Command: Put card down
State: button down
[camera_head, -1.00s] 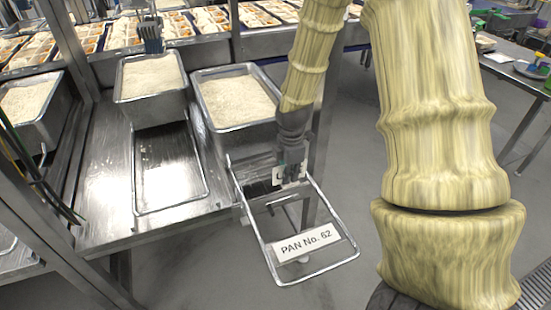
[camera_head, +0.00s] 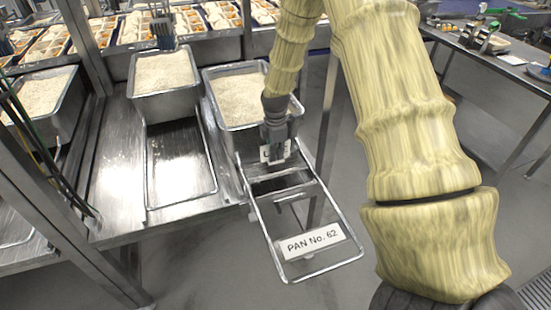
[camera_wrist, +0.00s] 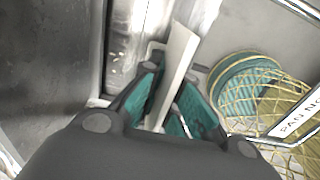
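My gripper (camera_head: 273,150) hangs over the inner end of a wire-framed pan holder, just in front of the right rice pan (camera_head: 255,124). It is shut on a small white card (camera_head: 265,154), whose print is only partly visible. In the wrist view the white card (camera_wrist: 180,58) stands on edge between the teal finger pads of my gripper (camera_wrist: 170,112). The holder frame (camera_head: 262,225) carries a white plate (camera_head: 313,242) reading "PAN No. 62". Whether the card touches anything below it is not clear.
Another rice pan (camera_head: 163,92) stands left of the right one, with an empty framed slot (camera_head: 180,165) in front. A further rice pan (camera_head: 40,95) is at far left. A metal post (camera_head: 328,120) stands close to my arm. Filled trays (camera_head: 140,28) line the back.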

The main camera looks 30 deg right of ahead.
jog(key=shift+f+p, duration=0.35)
jog(key=shift+f, duration=1.05)
jog(key=shift+f, duration=0.15)
jog(key=c, duration=1.6)
grip_release()
jog(key=shift+c, duration=0.2)
jog(key=shift+r+b, duration=1.1)
jog(key=shift+r, duration=5.05)
